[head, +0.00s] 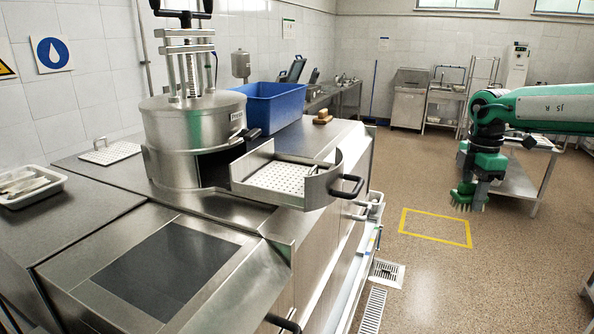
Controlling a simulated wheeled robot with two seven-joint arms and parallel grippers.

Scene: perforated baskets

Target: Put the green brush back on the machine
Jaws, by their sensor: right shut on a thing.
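The machine (186,135) is a steel cylinder with a screw press on top, standing on the steel counter at centre left. Its curved front section (335,178) stands open to the right, with a white perforated basket (285,179) in it. My right gripper (483,180) comes in from the right, high over the floor and well apart from the machine. It is shut on the green brush (467,197), whose pale bristles point down. The gripper's fingers are partly hidden by the wrist and brush. My left gripper is not in view.
A blue bin (284,106) and a small brown brush or block (323,117) are behind the machine. A white tray with utensils (28,186) is at far left. A steel table (522,180) stands behind my right arm. Floor around the yellow outline (436,227) is clear.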

